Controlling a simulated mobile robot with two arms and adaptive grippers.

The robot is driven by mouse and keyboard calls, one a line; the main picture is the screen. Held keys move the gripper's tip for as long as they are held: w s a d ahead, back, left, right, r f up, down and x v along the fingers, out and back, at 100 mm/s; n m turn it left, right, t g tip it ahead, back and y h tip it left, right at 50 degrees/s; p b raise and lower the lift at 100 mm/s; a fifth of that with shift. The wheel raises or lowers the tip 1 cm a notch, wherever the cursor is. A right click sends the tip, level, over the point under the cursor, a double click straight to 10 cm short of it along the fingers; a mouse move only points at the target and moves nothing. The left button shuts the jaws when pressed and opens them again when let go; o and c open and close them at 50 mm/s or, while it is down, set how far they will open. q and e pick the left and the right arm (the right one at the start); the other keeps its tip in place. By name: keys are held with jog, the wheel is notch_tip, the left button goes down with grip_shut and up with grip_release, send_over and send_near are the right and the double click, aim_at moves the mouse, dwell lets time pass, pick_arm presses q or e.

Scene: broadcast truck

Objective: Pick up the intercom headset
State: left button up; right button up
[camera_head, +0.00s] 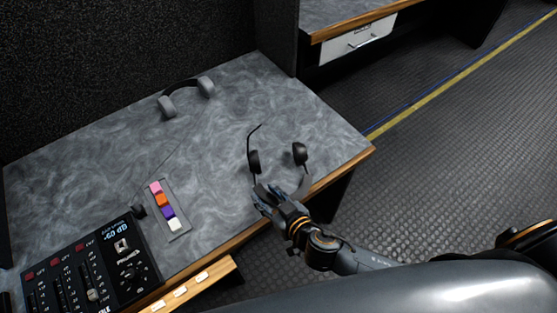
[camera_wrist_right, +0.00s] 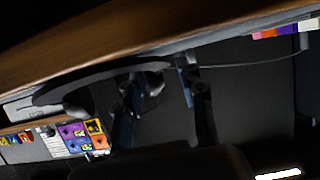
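The intercom headset (camera_head: 254,161) is black with a thin boom microphone. It is at the right front part of the grey marbled desk, its two earcups apart and its headband towards the front edge. My right gripper (camera_head: 266,197) is at the front of the headset, close to the left earcup and the headband, and partly hides the band. In the right wrist view the two fingers of the gripper (camera_wrist_right: 158,95) stand apart, with a dark curved part of the headset (camera_wrist_right: 90,78) close to them. Contact cannot be told. My left gripper is not in view.
Grey headphones (camera_head: 187,97) lie at the back of the desk (camera_head: 105,140). A strip of coloured blocks (camera_head: 166,208) and an audio mixer (camera_head: 92,265) are at the left front. The desk has a wooden front edge. A second desk with a white drawer (camera_head: 357,42) stands behind.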

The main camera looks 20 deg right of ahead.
jog(key=shift+x, duration=1.35)
grip_shut()
jog(key=shift+r, duration=0.1)
